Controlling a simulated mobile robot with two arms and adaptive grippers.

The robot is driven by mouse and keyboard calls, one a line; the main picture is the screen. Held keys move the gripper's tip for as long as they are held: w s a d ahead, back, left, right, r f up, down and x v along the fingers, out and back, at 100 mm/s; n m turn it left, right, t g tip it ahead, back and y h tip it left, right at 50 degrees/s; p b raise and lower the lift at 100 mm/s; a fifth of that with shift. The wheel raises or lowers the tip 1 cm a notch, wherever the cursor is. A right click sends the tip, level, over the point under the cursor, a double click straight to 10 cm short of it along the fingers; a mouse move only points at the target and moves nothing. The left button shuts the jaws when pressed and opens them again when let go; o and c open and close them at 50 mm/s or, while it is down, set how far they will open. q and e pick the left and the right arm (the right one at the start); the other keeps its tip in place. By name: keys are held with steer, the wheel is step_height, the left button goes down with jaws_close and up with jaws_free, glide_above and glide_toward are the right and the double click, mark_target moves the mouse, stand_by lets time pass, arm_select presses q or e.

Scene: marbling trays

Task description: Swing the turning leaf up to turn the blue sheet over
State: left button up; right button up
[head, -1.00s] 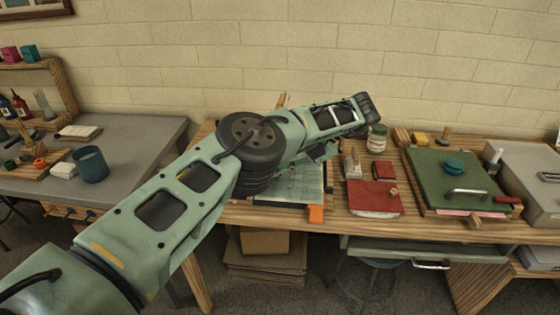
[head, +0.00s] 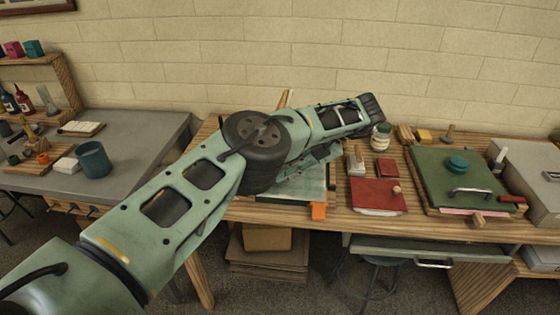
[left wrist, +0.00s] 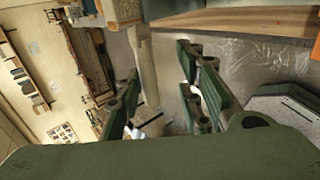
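My left arm reaches across the head view and folds back at its far end, hiding most of its gripper. Below it on the wooden bench lies a flat pale green panel (head: 302,193) with an orange tab (head: 318,211) at its front right corner. It looks like the turning leaf's place; the arm covers much of it. I cannot make out the blue sheet separately. In the left wrist view, my left gripper (left wrist: 163,95) has its two fingers apart. A pale post (left wrist: 145,65) shows between them, with no clear contact. My right gripper is not in view.
A red book-like block (head: 376,195), a jar (head: 380,137) and a green board (head: 455,185) with a metal handle stand to the right on the bench. A grey table (head: 135,150) with a dark teal cup (head: 94,160) stands to the left.

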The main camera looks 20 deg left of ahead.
arm_select(q)
step_height(320, 180, up, 10)
stand_by(0.6)
stand_by(0.4)
